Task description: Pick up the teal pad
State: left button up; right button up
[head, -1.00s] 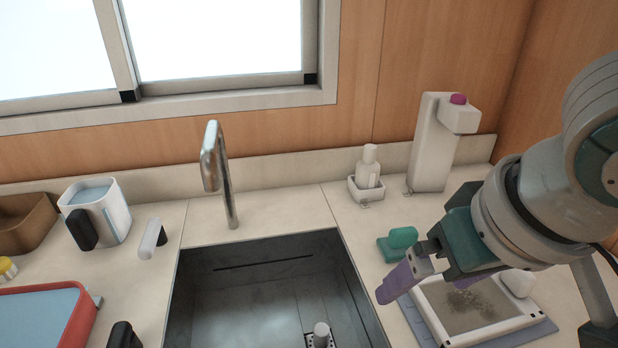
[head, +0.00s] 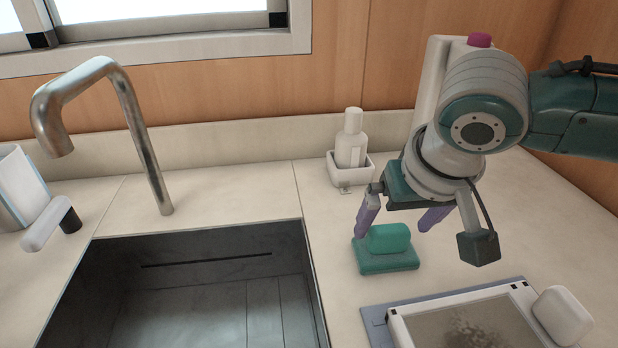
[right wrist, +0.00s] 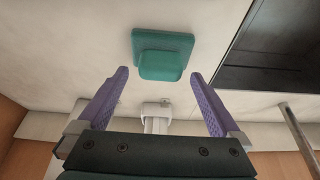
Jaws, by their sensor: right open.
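The teal pad (head: 388,262) lies on the counter right of the sink, with a rounded raised grip on top. It also shows in the right wrist view (right wrist: 162,52), ahead of the fingertips and between their lines. My right gripper (head: 398,228) is open and empty, with its purple fingers pointing down above and around the pad's grip; in the right wrist view its fingertips (right wrist: 159,73) stand apart on either side. I cannot tell whether a finger touches the pad. My left gripper is not in view.
A bottle in a white holder (head: 350,172) and a tall pale dispenser (head: 432,85) stand behind. A framed tray (head: 470,325) with a dirty surface and a white block (head: 562,315) lies in front. The sink (head: 200,290) and faucet (head: 150,150) are to the left.

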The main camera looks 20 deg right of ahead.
aim_at(390, 228)
jog(key=shift+x, duration=1.45)
jog(key=shift+w, duration=0.1)
jog(key=c, duration=1.3)
jog(key=shift+r, duration=0.1)
jog(key=shift+r, duration=0.55)
notch_tip(390, 228, up, 19)
jog(key=shift+f+p, duration=0.1)
jog(key=shift+p, duration=1.15)
